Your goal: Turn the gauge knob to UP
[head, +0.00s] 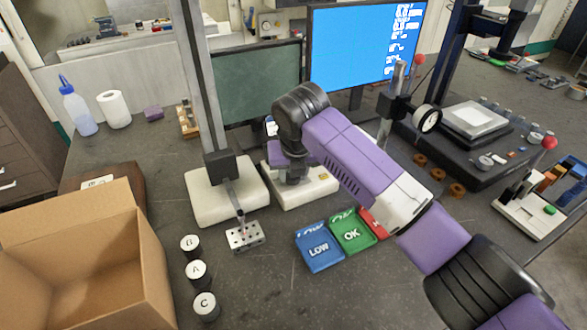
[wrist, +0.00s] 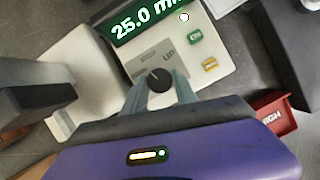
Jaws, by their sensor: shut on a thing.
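The round black gauge knob (wrist: 158,80) sits on the grey panel of the white gauge (wrist: 215,62) in the wrist view. A pale line on the knob points up and to the left, and a label reading UP is just above and right of it. The green display (wrist: 145,22) reads 25.0 and a partly cut-off unit. My gripper (wrist: 159,88) is shut on the knob, one finger on each side. In the head view the gauge's white base (head: 308,192) shows, but my arm hides the knob and the fingertips.
Blue LOW (head: 319,250), green OK (head: 351,232) and partly hidden red (head: 374,222) trays lie in front of the gauge. A stand with a white base (head: 210,205) is at left. Cylinders marked B, A and C (head: 196,272) stand beside an open cardboard box (head: 140,255).

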